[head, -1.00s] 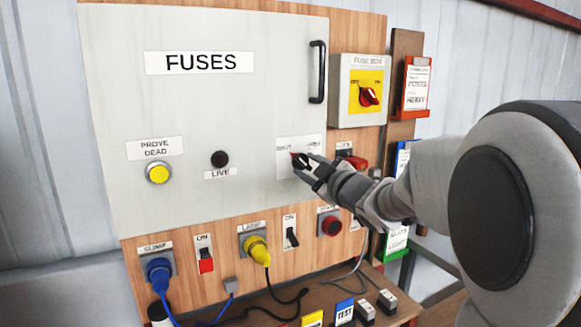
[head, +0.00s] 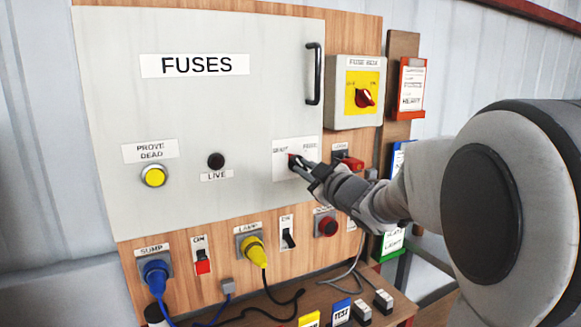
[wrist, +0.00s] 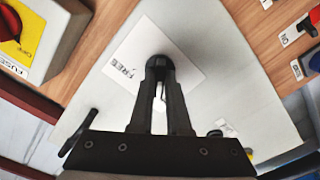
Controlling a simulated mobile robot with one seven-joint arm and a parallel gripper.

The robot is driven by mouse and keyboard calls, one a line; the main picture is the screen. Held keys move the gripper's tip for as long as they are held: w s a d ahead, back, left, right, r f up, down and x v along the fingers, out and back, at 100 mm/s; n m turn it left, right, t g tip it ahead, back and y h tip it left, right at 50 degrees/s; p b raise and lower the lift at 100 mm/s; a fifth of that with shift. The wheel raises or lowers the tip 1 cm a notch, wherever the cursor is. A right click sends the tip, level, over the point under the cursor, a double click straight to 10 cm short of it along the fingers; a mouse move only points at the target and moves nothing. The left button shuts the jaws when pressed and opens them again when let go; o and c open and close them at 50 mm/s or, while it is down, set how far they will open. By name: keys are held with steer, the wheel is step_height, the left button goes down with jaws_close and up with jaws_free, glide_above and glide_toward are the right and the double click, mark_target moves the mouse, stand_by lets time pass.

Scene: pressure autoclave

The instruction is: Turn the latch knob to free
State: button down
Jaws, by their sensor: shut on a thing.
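The latch knob (wrist: 158,64) is small and dark. It sits on a white label plate (head: 283,163) on the grey fuse door (head: 110,90). In the wrist view, the word FREE shows on the plate (wrist: 185,42) to the left of the knob. My gripper (head: 298,166) reaches in from the right in the head view. Its two fingers are shut on the knob, and the fingertips (wrist: 159,75) cover much of it. The knob's pointer direction is hard to make out; a small red mark shows beside the fingertips in the head view.
A fuse box with a red rotary switch (head: 364,97) is at the upper right. The black door handle (head: 315,74) is above my gripper. A red padlock-like item (head: 352,163) is close behind my wrist. Plugs and switches line the board below.

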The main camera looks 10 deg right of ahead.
steer(key=m+p, duration=0.2)
steer(key=m, duration=0.2)
steer(key=shift+r, duration=0.15)
steer(key=m+p, duration=0.2)
steer(key=m, duration=0.3)
steer(key=m+p, duration=0.2)
steer(key=m, duration=0.2)
steer(key=shift+p, duration=0.35)
steer(key=shift+m+p, duration=0.75)
steer(key=shift+m, duration=0.95)
steer(key=c, duration=0.9)
jaws_free()
